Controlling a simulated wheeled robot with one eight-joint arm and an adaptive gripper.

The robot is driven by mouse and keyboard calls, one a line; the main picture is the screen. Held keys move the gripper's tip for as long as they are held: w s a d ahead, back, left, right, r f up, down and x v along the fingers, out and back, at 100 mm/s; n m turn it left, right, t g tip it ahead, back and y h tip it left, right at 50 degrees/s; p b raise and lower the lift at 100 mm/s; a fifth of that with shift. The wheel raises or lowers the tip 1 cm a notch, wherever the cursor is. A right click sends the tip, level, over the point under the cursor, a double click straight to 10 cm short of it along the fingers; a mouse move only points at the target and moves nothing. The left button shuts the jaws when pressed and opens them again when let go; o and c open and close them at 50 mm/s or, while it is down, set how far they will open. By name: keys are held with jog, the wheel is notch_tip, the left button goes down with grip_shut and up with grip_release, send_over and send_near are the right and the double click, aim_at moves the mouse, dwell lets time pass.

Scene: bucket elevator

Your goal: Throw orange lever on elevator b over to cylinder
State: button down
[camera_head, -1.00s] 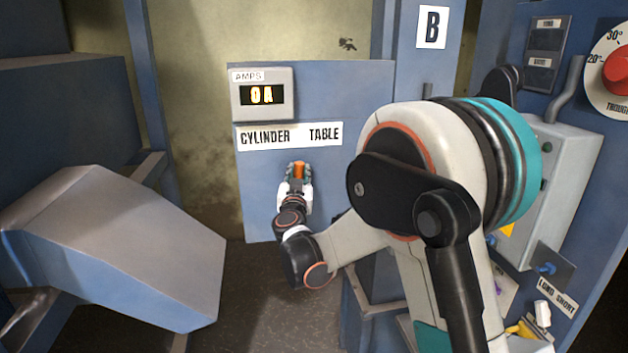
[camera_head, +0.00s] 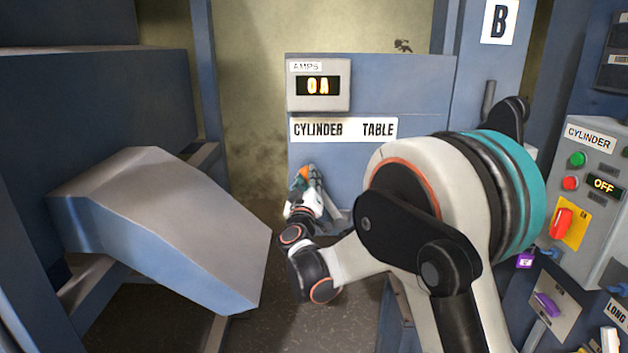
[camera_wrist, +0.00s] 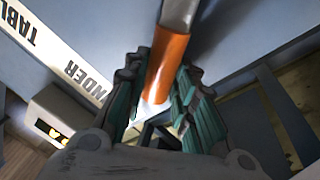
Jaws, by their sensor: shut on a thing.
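The orange lever (camera_head: 304,173) is on the blue panel of elevator B, below the left part of the CYLINDER / TABLE label (camera_head: 343,129), under the word CYLINDER. My gripper (camera_head: 308,181) is shut on the lever. In the wrist view the orange handle (camera_wrist: 168,62) lies between the two green-padded fingers, with a grey metal shaft running beyond it. My gripper and wrist hide part of the lever in the head view.
An AMPS display (camera_head: 318,85) reading 0A sits above the label. A grey-blue sloped chute (camera_head: 170,215) stands at the left. A control box (camera_head: 590,185) marked CYLINDER, showing OFF, is at the right. The B sign (camera_head: 500,20) is above.

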jog(key=shift+a+f, duration=0.1)
dwell(0.3)
jog(key=c, duration=1.3)
grip_release()
jog(key=shift+a, duration=0.1)
jog(key=v, duration=1.2)
jog(key=shift+f, duration=0.1)
